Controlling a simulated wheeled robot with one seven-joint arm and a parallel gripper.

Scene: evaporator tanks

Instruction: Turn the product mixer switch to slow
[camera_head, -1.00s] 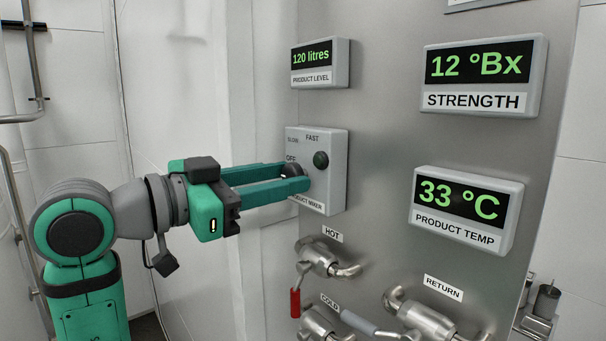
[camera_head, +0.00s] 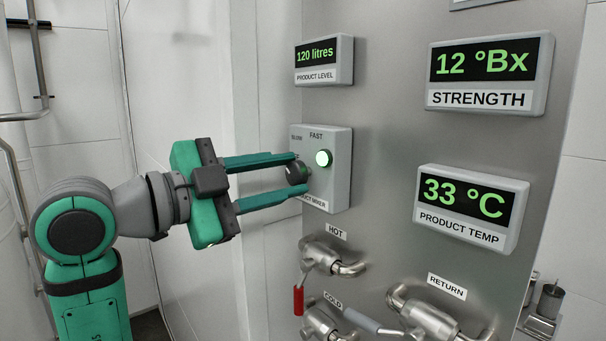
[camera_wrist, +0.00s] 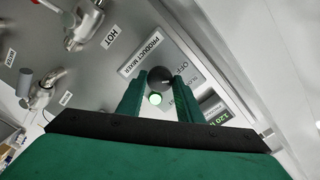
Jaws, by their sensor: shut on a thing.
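The product mixer box (camera_head: 338,178) is a grey panel box with SLOW and FAST labels near its top; the finger covers the OFF label in the head view. My gripper (camera_head: 301,175) is shut on the knob, one finger above and one below. In the wrist view the knob (camera_wrist: 160,77) sits between the fingertips, with the lit lamp (camera_wrist: 155,99) close by. I cannot tell exactly where the knob points.
The product level display (camera_head: 324,61) is above the box. The HOT valve (camera_head: 325,258) with a red handle is below, and the RETURN valve (camera_head: 425,315) is lower right. The product temp display (camera_head: 470,208) is to the right. A white wall is to the left.

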